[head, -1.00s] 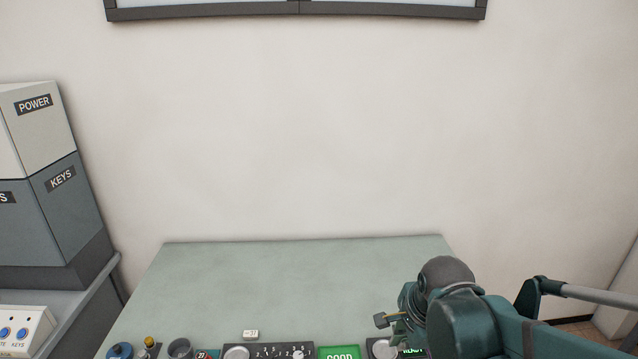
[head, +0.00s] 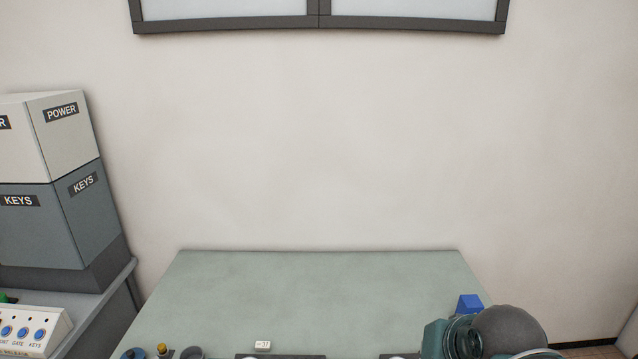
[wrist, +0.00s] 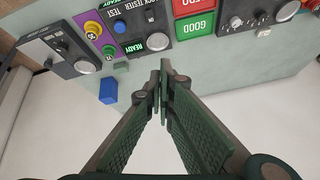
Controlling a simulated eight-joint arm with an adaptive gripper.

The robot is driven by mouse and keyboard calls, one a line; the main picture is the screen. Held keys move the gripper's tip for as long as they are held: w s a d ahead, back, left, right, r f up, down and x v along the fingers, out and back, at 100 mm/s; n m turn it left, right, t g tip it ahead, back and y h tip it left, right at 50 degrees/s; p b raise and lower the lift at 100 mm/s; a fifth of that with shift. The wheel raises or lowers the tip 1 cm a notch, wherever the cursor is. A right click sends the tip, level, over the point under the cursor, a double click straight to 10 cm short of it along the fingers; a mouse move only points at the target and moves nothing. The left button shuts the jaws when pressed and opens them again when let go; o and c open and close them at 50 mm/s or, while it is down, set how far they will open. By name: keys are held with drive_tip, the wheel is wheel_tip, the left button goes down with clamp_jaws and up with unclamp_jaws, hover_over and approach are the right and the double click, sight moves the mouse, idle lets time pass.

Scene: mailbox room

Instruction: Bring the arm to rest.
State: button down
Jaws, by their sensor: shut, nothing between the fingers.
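My gripper (wrist: 160,95) shows in the wrist view with its two green textured fingers meeting at the tips, shut and empty. It hangs above the grey-green table (head: 310,290), with the panels beyond its tips. In the head view my arm is at the bottom right, over the table's right side, and the fingers are hidden there. A blue block (head: 469,304) shows just behind my arm; a blue block (wrist: 108,91) also shows in the wrist view, left of the fingers.
A small white tag (head: 262,345) lies near the front. Stacked POWER and KEYS boxes (head: 85,215) stand at left. The table's rear is clear.

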drive_tip(key=shift+s+r+n+t, duration=0.15)
drive_tip(key=shift+s+r+n, duration=0.2)
drive_tip(key=shift+n, duration=0.45)
drive_tip(key=shift+s+r+n+t, duration=0.2)
drive_tip(key=shift+r+n, duration=0.1)
drive_tip(key=shift+n, duration=0.5)
drive_tip(key=c, duration=3.2)
unclamp_jaws()
